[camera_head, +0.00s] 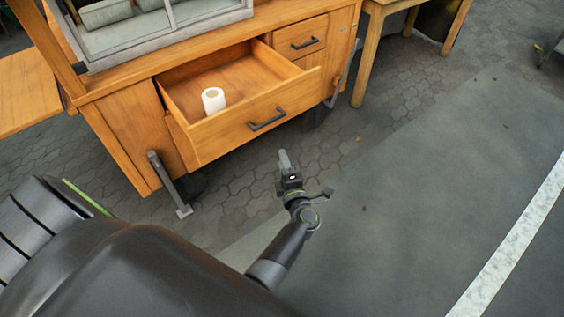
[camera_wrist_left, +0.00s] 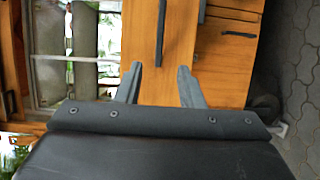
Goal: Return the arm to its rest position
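My left gripper (camera_head: 284,160) is in front of the wooden cart, to the lower right of the open drawer's front. In the left wrist view its two fingers (camera_wrist_left: 160,70) are spread apart with nothing between them, so it is open and empty. The open drawer (camera_head: 250,108) has a dark bar handle (camera_head: 267,120). A dark handle also shows beyond the fingers in the left wrist view (camera_wrist_left: 161,32). The gripper appears clear of the drawer in the head view. My right gripper is not in view.
A white cylinder (camera_head: 213,100) stands inside the drawer. A smaller closed drawer (camera_head: 300,38) is at its upper right, and a glass case (camera_head: 150,28) sits on the cart. A wooden table (camera_head: 378,40) stands behind. The paved ground (camera_head: 400,190) to the right is clear.

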